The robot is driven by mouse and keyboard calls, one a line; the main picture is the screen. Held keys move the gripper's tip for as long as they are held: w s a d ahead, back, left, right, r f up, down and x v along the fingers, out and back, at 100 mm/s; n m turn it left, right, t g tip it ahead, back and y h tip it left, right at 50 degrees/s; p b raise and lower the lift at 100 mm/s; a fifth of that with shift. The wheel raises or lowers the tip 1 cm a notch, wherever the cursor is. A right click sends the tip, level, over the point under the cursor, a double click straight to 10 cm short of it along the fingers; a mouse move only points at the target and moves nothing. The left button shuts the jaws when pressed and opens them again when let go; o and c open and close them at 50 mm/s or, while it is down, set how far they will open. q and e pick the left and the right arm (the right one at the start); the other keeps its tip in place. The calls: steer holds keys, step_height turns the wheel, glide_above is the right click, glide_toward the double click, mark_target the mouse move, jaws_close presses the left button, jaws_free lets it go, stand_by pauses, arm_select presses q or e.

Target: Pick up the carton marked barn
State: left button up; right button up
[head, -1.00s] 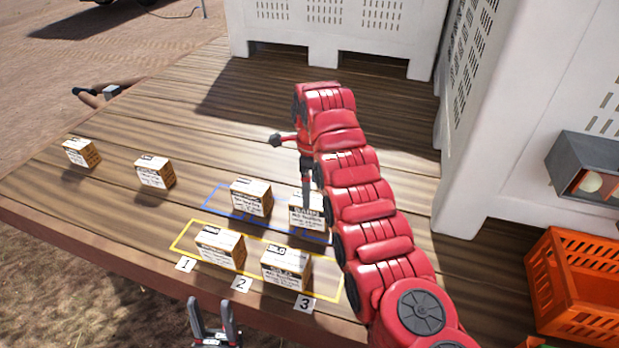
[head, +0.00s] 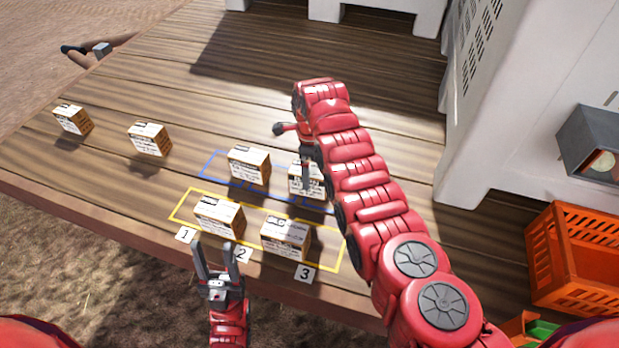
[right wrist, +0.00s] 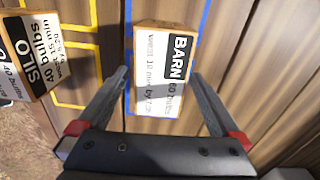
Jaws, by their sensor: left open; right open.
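The carton marked BARN (right wrist: 160,45) lies between the two fingers of my right gripper (right wrist: 160,76) in the right wrist view, with its label facing the camera. In the head view this carton (head: 300,188) stands in the blue outline, partly hidden by my right gripper (head: 309,172). The right gripper is open and points down at the carton; I cannot tell whether the fingers touch it. My left gripper (head: 217,258) is open and empty, off the table's front edge. A carton marked SILO (right wrist: 28,55) is beside it in the right wrist view.
Another carton (head: 249,166) shares the blue outline. Two cartons (head: 218,218) (head: 286,238) stand in the yellow outline, with number tags along the front. Two more stand at the left (head: 73,120) (head: 149,140). White bins (head: 500,110) and an orange crate (head: 580,260) are right.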

steer(key=shift+s+f+b, duration=0.1)
steer(key=shift+f+b, duration=0.2)
steer(key=shift+f, duration=0.25)
steer(key=f+b, duration=0.4)
steer(key=b, duration=0.1)
steer(key=shift+w+a+f, duration=0.15)
steer(key=shift+w+f, duration=0.05)
steer(key=shift+f, duration=0.2)
steer(key=shift+r, duration=0.15)
steer(key=shift+c, duration=0.2)
jaws_close()
